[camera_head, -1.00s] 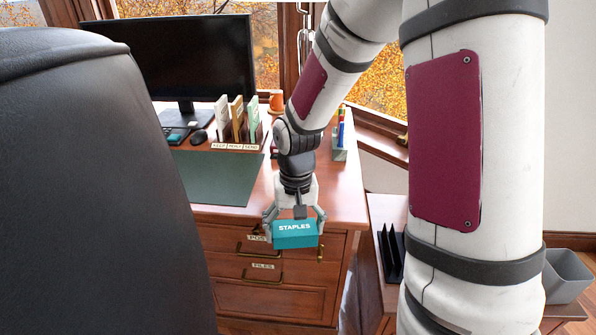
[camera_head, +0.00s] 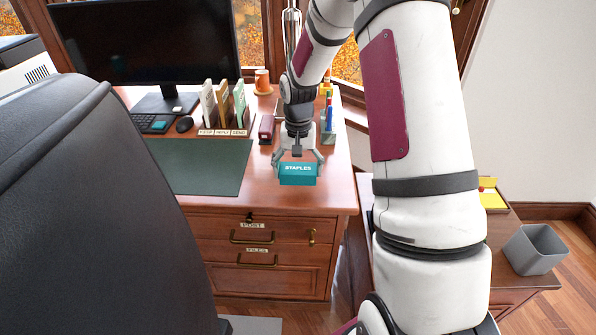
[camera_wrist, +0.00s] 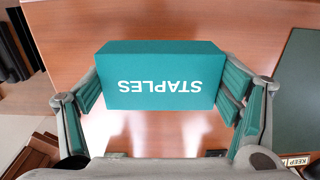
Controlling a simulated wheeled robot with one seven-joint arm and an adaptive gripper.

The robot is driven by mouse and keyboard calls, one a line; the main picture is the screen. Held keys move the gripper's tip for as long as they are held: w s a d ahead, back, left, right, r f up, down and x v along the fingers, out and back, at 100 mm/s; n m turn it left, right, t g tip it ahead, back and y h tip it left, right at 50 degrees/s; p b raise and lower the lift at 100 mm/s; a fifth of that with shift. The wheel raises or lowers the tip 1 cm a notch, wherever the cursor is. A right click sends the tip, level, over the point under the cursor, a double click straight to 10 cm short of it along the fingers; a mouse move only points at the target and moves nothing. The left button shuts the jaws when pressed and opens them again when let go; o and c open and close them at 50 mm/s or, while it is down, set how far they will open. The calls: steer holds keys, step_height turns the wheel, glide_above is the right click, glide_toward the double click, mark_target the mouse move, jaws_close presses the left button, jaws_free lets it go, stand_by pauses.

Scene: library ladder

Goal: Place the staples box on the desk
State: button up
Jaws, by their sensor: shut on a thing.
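In the wrist view the box (camera_wrist: 160,78) fills the upper middle, and the lettering is upside down. My gripper (camera_wrist: 160,95) is shut on it from both sides. The box is over the right front part of the wooden desk (camera_head: 270,196). In the wrist view the desk top (camera_wrist: 150,125) shows around it. I cannot tell whether the box touches the desk.
A green desk mat (camera_head: 203,165) lies left of the box. A black chair (camera_head: 95,210) blocks the left front. A grey bin (camera_head: 535,250) is at right.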

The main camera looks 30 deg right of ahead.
mark_target(298, 171)
steer(key=w, duration=0.1)
steer(key=w+d, duration=0.2)
steer(key=shift+w+f, duration=0.1)
steer(key=shift+f, duration=1.8)
steer(key=shift+f, duration=0.2)
steer(key=o, duration=1.2)
steer(key=shift+r, duration=0.1)
